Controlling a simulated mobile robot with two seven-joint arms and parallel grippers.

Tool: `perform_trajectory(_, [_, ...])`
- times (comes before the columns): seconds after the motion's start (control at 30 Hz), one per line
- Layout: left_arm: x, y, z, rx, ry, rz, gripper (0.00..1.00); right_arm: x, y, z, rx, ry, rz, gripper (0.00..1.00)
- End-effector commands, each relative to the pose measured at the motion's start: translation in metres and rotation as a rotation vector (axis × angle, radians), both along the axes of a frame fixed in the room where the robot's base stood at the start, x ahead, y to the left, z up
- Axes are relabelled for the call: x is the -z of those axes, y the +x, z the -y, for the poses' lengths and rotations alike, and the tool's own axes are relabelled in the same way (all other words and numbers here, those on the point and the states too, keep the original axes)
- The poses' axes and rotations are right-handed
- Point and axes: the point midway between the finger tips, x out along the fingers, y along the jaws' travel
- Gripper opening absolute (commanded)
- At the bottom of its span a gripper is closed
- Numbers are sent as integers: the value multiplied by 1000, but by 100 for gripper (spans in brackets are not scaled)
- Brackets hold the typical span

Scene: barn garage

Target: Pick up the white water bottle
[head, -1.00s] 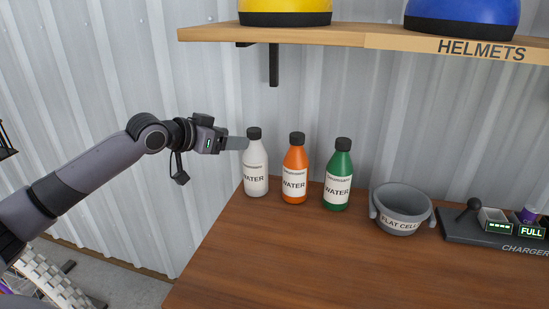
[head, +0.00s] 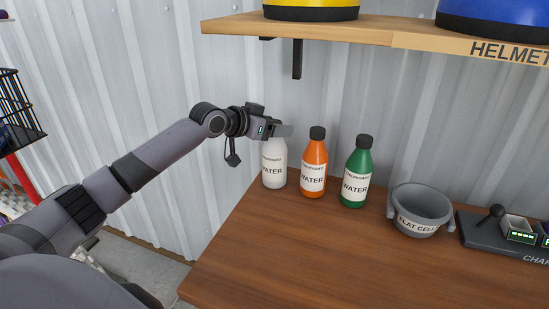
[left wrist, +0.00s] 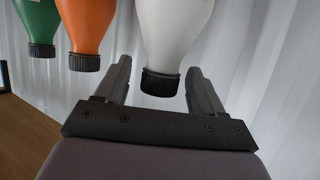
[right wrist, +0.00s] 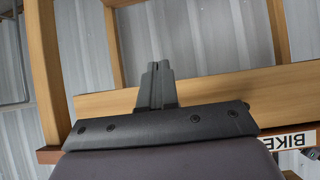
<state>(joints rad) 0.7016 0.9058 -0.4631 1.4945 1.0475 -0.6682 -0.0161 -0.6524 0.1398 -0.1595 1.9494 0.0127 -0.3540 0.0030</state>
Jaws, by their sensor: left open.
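The white water bottle (head: 274,168) stands upright at the left end of the wooden table, its cap hidden behind my left gripper (head: 286,130) in the head view. In the left wrist view, which is upside down, the white bottle (left wrist: 176,35) and its black cap show between the two spread fingers of my left gripper (left wrist: 159,66). The fingers are open, with gaps visible beside the cap. My right gripper (right wrist: 157,70) shows only in the right wrist view, its fingers together with nothing seen between them.
An orange bottle (head: 313,165) and a green bottle (head: 356,175) stand to the right of the white one. A grey bucket (head: 419,209) and a charger (head: 480,228) are farther right. A helmet shelf (head: 350,35) hangs above. The table (head: 330,260) front is clear.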

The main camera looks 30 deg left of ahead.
Motion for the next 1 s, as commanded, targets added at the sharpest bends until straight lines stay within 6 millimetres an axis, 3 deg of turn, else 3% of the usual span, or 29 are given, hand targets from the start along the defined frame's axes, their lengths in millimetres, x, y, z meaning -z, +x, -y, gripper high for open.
perform_trajectory(0.27, [1,1,0,0,0,0,65,0,1,0,0,0,2,0])
perform_trajectory(0.47, [1,1,0,0,0,0,0,-1,1,0,-1,0,3,0])
perform_trajectory(0.8, [-4,2,0,-1,0,6,0,-1,1,0,-1,0,3,0])
perform_trajectory(1.0, [-32,2,0,0,1,11,0,1,1,0,-1,0,3,0])
